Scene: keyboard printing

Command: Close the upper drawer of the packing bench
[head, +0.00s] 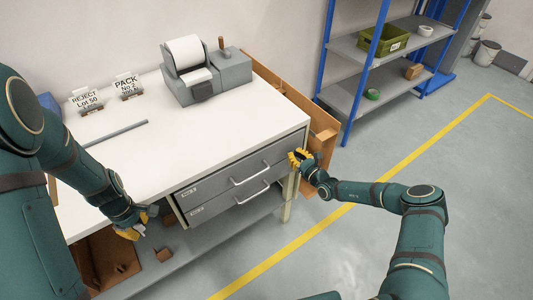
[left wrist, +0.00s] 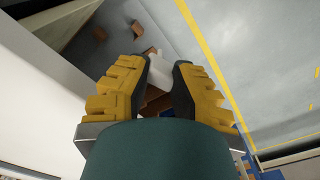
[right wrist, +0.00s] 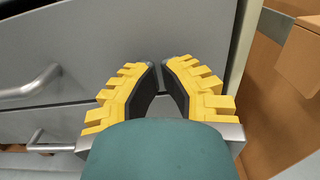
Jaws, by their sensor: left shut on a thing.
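The packing bench (head: 215,132) has a white top and two grey drawers under its front right part. The upper drawer (head: 222,178) has a bar handle (head: 252,173); I cannot tell whether its front is fully flush. The lower drawer (head: 220,204) is beneath it. My right gripper (head: 296,158) is shut and empty by the right end of the upper drawer's front, which fills much of the right wrist view (right wrist: 75,50); contact is unclear. My left gripper (head: 138,232) is shut on a small white thing (left wrist: 157,70) by the bench's front, left of the drawers.
A label printer (head: 205,75), two signs (head: 127,87) and a grey bar (head: 115,133) are on the bench top. Brown boxes (head: 105,260) lie below on the lower shelf. A brown panel (head: 320,130) stands at the bench's right end. Floor in front is clear.

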